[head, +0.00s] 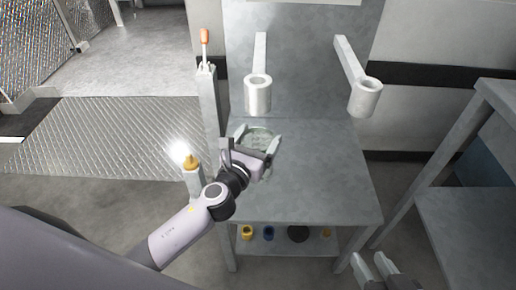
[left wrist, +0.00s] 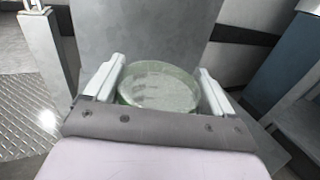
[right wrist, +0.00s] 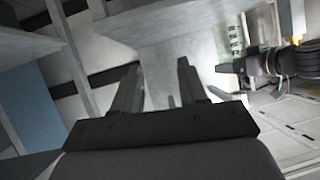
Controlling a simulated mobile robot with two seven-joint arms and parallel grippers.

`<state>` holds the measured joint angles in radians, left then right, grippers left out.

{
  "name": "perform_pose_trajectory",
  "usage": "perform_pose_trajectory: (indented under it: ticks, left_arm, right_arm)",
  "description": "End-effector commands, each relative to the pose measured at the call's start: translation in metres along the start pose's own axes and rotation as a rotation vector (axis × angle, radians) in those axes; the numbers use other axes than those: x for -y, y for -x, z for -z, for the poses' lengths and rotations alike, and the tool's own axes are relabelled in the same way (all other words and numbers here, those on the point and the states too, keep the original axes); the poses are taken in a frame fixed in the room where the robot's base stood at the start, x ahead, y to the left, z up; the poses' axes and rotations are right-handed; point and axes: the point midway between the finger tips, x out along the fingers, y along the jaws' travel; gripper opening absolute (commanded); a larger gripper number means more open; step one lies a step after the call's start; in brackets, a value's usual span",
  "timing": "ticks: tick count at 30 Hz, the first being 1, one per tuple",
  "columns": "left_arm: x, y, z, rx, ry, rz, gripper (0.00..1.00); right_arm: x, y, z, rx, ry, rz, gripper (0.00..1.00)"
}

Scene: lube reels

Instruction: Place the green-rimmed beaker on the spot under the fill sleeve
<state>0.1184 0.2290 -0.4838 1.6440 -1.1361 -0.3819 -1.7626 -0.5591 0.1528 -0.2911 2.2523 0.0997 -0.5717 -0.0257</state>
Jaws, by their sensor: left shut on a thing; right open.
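The green-rimmed beaker (head: 258,139) is clear glass. My left gripper (head: 257,140) is shut on it, one finger on each side, over the left part of the grey table (head: 325,185). In the left wrist view the beaker (left wrist: 158,86) sits between both fingers, its round rim facing up. It also shows in the right wrist view (right wrist: 236,40). Two grey sleeves hang on brackets at the back, a left one (head: 258,96) and a right one (head: 364,98). The beaker is in front of the left sleeve. I see no marked spot. My right gripper (head: 371,268) is open and empty at lower right.
A post with an orange-tipped lever (head: 205,38) stands left of the table, and a shorter post carries a brass, glowing lamp (head: 189,160). A lower shelf (head: 290,244) holds several small items. Another grey bench (head: 470,215) stands right. The table's right half is clear.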

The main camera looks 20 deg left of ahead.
Motion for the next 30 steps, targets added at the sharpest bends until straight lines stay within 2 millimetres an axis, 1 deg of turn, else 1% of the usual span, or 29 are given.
perform_pose_trajectory:
  ticks: [1,3,6,9,17,21,22,23,30]
  left_arm:
    - [0.0,0.0,0.012,-0.002,0.002,-0.001,0.37]
    - [0.0,0.0,0.021,-0.001,0.002,-0.001,0.37]
    - [0.0,0.0,0.029,0.0,0.002,0.0,0.37]
    - [0.0,0.001,0.031,0.0,0.002,0.0,0.37]
    - [0.0,0.001,0.03,0.0,0.001,0.0,0.37]
    - [0.0,0.001,0.035,0.0,0.0,0.0,0.37]
    - [0.0,0.001,0.034,-0.001,0.0,0.0,0.94]
    - [0.0,0.001,0.034,-0.001,0.0,0.0,1.0]
    - [0.0,0.001,0.033,-0.001,0.0,0.0,1.0]
  right_arm:
    - [0.005,-0.006,-0.001,-0.016,-0.024,0.022,0.43]
    - [0.01,-0.011,-0.001,-0.029,-0.05,0.047,0.43]
    - [0.015,-0.015,-0.001,-0.038,-0.077,0.073,0.43]
    - [0.017,-0.016,0.0,-0.041,-0.092,0.087,0.43]
    - [0.017,-0.015,0.001,-0.039,-0.094,0.088,0.43]
    - [0.018,-0.017,-0.002,-0.041,-0.104,0.096,0.43]
    - [0.019,-0.017,0.0,-0.041,-0.104,0.097,0.43]
    - [0.019,-0.017,0.0,-0.041,-0.104,0.097,0.43]
    - [0.019,-0.016,0.001,-0.041,-0.102,0.095,0.43]
